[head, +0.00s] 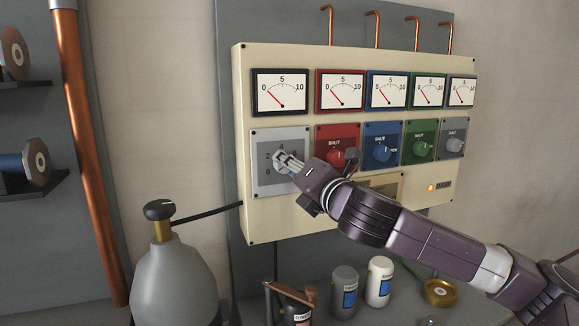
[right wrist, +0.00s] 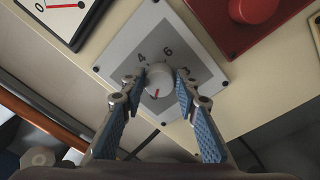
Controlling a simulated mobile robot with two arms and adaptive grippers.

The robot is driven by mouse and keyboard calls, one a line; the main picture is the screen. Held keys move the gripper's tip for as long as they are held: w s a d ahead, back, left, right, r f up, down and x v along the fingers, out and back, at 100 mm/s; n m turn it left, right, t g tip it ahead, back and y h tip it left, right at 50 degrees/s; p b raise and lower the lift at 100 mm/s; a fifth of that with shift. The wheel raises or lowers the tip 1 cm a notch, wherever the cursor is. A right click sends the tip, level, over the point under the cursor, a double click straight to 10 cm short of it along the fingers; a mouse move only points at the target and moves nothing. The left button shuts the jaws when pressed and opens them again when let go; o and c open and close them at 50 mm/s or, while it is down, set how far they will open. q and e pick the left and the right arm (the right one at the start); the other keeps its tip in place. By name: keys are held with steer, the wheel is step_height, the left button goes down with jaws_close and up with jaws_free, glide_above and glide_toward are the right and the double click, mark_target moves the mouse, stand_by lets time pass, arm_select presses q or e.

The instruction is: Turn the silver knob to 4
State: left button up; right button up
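The silver knob (right wrist: 158,80) sits on a light grey square plate (head: 261,187) at the left end of the cream panel. Its dial shows 4 and 6 in the right wrist view; other numbers are partly hidden by my fingers. A red mark on the knob points down, away from the 4. My right gripper (right wrist: 161,76) reaches the knob, one finger on each side. The fingers look slightly apart from the knob; contact is not clear. In the head view my right gripper (head: 282,160) covers most of the knob. My left gripper is not in view.
A red knob (head: 336,158) is close right of my gripper, followed by blue, green and grey ones. Gauges line the panel (head: 250,110) above, including a black-framed one (head: 281,92). A grey cylinder (head: 174,285) stands lower left; two canisters (head: 379,282) stand below.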

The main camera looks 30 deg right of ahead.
steer(key=c, duration=0.4)
steer(key=m, duration=0.8)
steer(key=m+h+b, duration=0.1)
steer(key=m, duration=0.7)
steer(key=f+m+h, duration=0.1)
steer(key=m, duration=0.8)
steer(key=shift+w+a, duration=0.1)
steer(key=shift+a, duration=0.2)
